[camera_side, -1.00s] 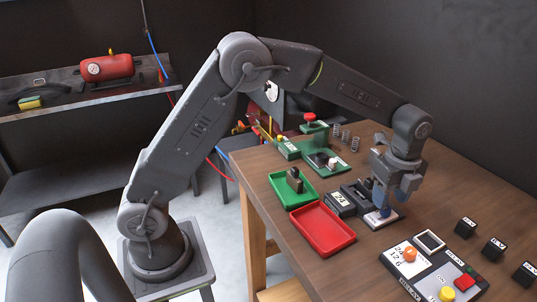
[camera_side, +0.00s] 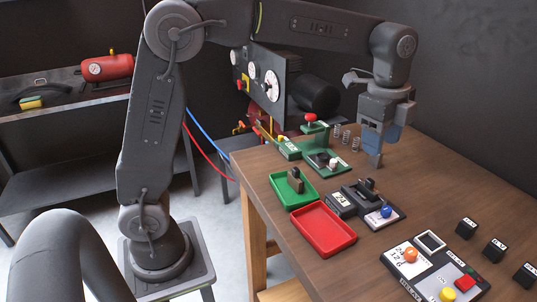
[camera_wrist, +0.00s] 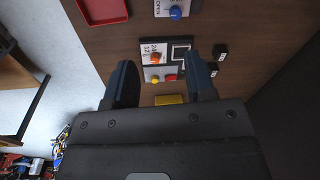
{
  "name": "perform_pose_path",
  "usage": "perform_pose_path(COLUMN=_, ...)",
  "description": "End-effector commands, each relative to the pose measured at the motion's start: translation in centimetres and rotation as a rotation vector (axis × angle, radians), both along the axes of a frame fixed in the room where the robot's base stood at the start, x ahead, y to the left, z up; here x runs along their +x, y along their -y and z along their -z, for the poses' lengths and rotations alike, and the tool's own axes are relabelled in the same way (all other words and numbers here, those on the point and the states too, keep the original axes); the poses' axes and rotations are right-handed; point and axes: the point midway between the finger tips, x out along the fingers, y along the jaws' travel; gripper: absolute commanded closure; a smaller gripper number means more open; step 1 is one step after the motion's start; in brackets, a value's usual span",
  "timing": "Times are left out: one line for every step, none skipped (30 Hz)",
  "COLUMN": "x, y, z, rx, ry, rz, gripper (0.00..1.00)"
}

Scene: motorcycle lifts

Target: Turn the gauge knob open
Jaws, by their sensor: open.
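A blue knob (camera_side: 386,211) sits on a small plate (camera_side: 376,222) on the wooden table, joined to a dark box with a number label. In the wrist view the blue knob (camera_wrist: 175,12) is at the top edge, on a white plate lettered OPEN. I cannot read which way the knob points. My gripper (camera_side: 376,158) is raised above the table, behind and clear of the knob. In the wrist view its two dark fingers (camera_wrist: 161,65) are apart with nothing between them.
A red tray (camera_side: 322,230) and a green tray (camera_side: 292,190) lie left of the knob. A control panel (camera_side: 435,268) with orange, yellow and red buttons is in front. Small black blocks (camera_side: 466,228) stand at right. Springs and a green fixture are behind. A dial panel (camera_side: 268,80) stands at the back.

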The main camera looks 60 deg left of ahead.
Motion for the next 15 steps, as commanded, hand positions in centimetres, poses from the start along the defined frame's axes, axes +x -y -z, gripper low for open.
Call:
perform_pose_path(x=-0.9, y=-0.4, z=-0.5, rx=-0.007, ry=0.015, rz=-0.047, gripper=0.50)
perform_pose_path(x=-1.4, y=-0.6, z=-0.7, rx=-0.012, ry=0.022, rz=-0.076, gripper=0.50)
perform_pose_path(x=-2.0, y=-0.8, z=-0.9, rx=-0.017, ry=0.032, rz=-0.113, gripper=0.50)
perform_pose_path(x=-2.5, y=-1.0, z=-1.1, rx=-0.023, ry=0.039, rz=-0.142, gripper=0.50)
perform_pose_path(x=-3.0, y=-1.2, z=-1.2, rx=-0.028, ry=0.047, rz=-0.170, gripper=0.50)
perform_pose_path(x=-3.6, y=-1.5, z=-1.4, rx=-0.035, ry=0.057, rz=-0.209, gripper=0.50)
perform_pose_path(x=-4.1, y=-1.7, z=-1.5, rx=-0.040, ry=0.063, rz=-0.237, gripper=0.50)
perform_pose_path(x=-4.6, y=-1.9, z=-1.7, rx=-0.045, ry=0.071, rz=-0.265, gripper=0.50)
perform_pose_path(x=-5.2, y=-2.1, z=-1.8, rx=-0.053, ry=0.081, rz=-0.303, gripper=0.50)
perform_pose_path(x=-5.7, y=-2.2, z=-1.8, rx=-0.059, ry=0.088, rz=-0.332, gripper=0.50)
perform_pose_path(x=-6.2, y=-2.4, z=-1.9, rx=-0.065, ry=0.094, rz=-0.359, gripper=0.50)
perform_pose_path(x=-6.9, y=-2.6, z=-2.0, rx=-0.073, ry=0.104, rz=-0.397, gripper=0.50)
perform_pose_path(x=-7.4, y=-2.8, z=-2.0, rx=-0.080, ry=0.112, rz=-0.424, gripper=0.50)
perform_pose_path(x=-7.9, y=-3.0, z=-2.0, rx=-0.086, ry=0.117, rz=-0.453, gripper=0.50)
perform_pose_path(x=-8.6, y=-3.2, z=-2.0, rx=-0.096, ry=0.127, rz=-0.491, gripper=0.50)
